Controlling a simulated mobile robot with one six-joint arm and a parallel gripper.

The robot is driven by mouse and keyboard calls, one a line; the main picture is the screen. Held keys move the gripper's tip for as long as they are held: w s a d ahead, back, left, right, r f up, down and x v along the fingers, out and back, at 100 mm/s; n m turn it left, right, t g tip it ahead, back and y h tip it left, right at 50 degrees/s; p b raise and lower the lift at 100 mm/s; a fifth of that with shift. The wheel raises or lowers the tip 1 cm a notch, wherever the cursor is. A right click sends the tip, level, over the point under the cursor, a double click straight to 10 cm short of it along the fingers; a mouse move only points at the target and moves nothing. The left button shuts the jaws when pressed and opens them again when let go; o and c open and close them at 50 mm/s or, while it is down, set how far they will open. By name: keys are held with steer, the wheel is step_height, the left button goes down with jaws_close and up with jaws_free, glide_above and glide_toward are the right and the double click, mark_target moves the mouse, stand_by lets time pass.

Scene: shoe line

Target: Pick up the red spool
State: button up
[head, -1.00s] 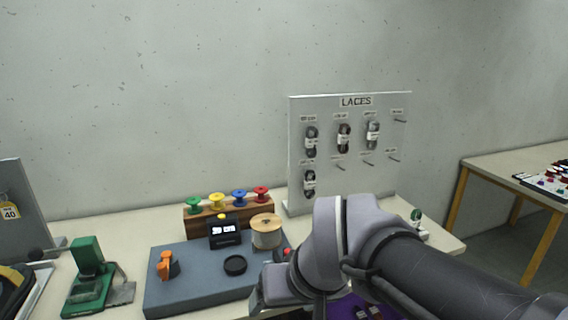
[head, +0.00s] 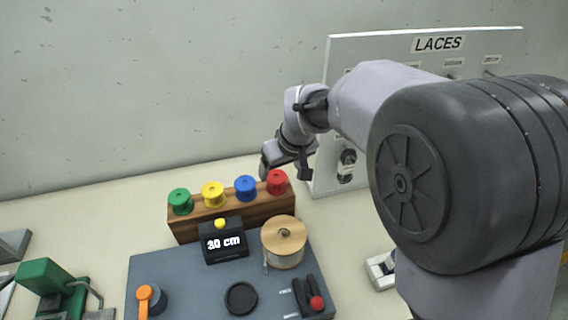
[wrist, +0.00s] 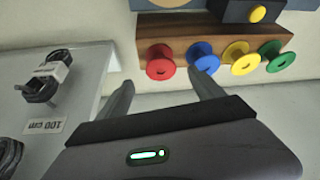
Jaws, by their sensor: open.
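The red spool (head: 277,182) sits at the right end of a wooden rack (head: 232,217), beside the blue spool (head: 245,188), yellow spool (head: 213,194) and green spool (head: 180,201). In the wrist view the red spool (wrist: 160,62) lies beyond the fingertips, between their lines. My gripper (head: 283,169) is near the red spool, apart from it in the wrist view. Its two fingers (wrist: 162,82) are spread with nothing between them.
A grey machine base (head: 195,285) with a 30 cm display (head: 223,242) and a tan spool (head: 284,240) stands in front of the rack. The LACES board (head: 337,75) stands close on the right. A green device (head: 48,282) is at left.

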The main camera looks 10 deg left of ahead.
mark_target(276, 176)
steer(key=b+x, duration=0.2)
steer(key=x, duration=0.5)
steer(key=shift+a+f+b, duration=0.15)
steer(key=shift+f+b, duration=0.1)
steer(key=shift+b, duration=0.1)
steer(key=shift+r, duration=0.15)
steer(key=c, duration=1.5)
